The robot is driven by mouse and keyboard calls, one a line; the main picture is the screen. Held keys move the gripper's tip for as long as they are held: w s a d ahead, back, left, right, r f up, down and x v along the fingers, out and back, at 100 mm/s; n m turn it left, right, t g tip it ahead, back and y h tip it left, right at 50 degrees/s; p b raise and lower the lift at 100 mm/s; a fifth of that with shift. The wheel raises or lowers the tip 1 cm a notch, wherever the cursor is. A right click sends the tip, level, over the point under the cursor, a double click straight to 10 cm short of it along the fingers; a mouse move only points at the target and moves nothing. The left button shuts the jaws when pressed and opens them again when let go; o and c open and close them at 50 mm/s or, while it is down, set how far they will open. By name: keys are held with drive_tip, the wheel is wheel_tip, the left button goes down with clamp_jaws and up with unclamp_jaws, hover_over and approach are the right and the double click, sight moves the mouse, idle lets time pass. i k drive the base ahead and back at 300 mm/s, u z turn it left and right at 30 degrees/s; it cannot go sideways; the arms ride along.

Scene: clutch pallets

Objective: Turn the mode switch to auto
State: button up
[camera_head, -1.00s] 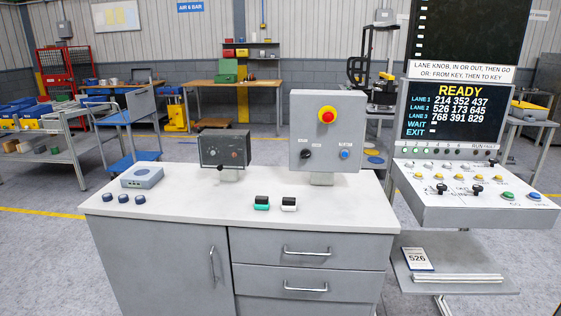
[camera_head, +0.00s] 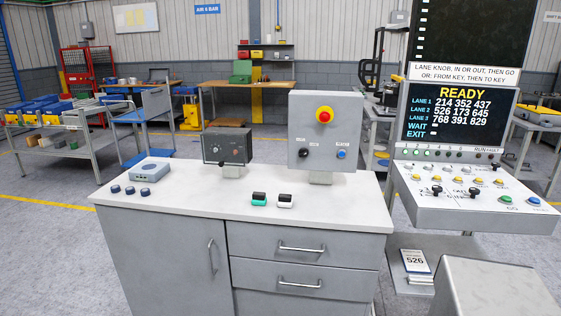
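A grey control box (camera_head: 326,122) stands on the white bench top, with a red mushroom button on a yellow ring (camera_head: 323,116) at its upper middle. Below it are a black rotary knob (camera_head: 303,154) on the left and a blue button (camera_head: 341,154) on the right. Their labels are too small to read. A smaller dark box (camera_head: 226,147) with a knob and small dials stands to its left. I cannot tell for certain which knob is the mode switch or where its pointer sits. My gripper is not in view.
A grey box-like shape (camera_head: 495,290) fills the lower right corner.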

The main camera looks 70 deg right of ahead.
sight(303, 152)
drive_tip(key=z, duration=0.25)
drive_tip(key=i, duration=1.15)
drive_tip(key=u, duration=1.2)
drive_tip(key=k, duration=0.1)
drive_tip(key=z, duration=2.9)
